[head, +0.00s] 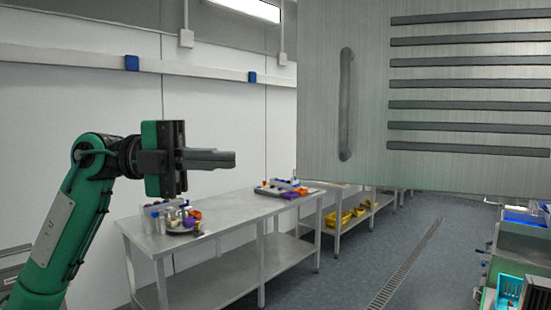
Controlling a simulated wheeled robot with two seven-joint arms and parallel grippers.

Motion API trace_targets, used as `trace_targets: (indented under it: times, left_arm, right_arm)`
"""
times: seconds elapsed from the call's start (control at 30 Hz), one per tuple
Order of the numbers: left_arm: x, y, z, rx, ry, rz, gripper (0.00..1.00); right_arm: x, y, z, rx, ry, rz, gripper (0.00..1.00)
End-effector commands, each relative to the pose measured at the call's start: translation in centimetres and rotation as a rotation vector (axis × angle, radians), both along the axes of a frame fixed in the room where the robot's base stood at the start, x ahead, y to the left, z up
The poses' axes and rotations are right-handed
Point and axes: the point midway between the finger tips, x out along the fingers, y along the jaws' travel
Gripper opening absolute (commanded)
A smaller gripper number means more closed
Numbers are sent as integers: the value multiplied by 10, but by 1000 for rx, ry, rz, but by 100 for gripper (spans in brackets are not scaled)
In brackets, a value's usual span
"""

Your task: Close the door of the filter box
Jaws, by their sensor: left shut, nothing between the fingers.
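The filter box door (370,60) is a large brushed-metal panel that fills the upper right of the head view. It carries several dark horizontal slats (470,83) and a vertical grey bar handle (346,104) near its left edge. The rest of the box is not visible, so I cannot tell how far the door stands open. My left gripper (228,159) is shut and empty, pointing right, to the left of the door and apart from it in the picture. My right gripper is not in view.
A steel table (240,213) with small bottles and coloured items stands behind at the left. Yellow bins (347,217) sit on a farther table's lower shelf. A machine with blue trays (524,218) is at the right edge. The floor around the drain (402,268) is clear.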

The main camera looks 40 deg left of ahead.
Motion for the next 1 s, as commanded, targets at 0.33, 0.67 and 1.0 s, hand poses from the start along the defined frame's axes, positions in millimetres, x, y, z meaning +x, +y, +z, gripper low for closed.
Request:
trace_targets:
  times: [0.33, 0.67, 1.0]
  left_arm:
    - [23, -42, 6, 1, 3, -1, 0]
    - [46, -82, 7, -2, 1, -3, 0]
    - [79, -76, 4, -6, 0, -1, 0]
  right_arm:
    - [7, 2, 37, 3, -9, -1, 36]
    - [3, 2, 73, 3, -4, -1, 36]
    - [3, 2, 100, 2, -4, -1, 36]
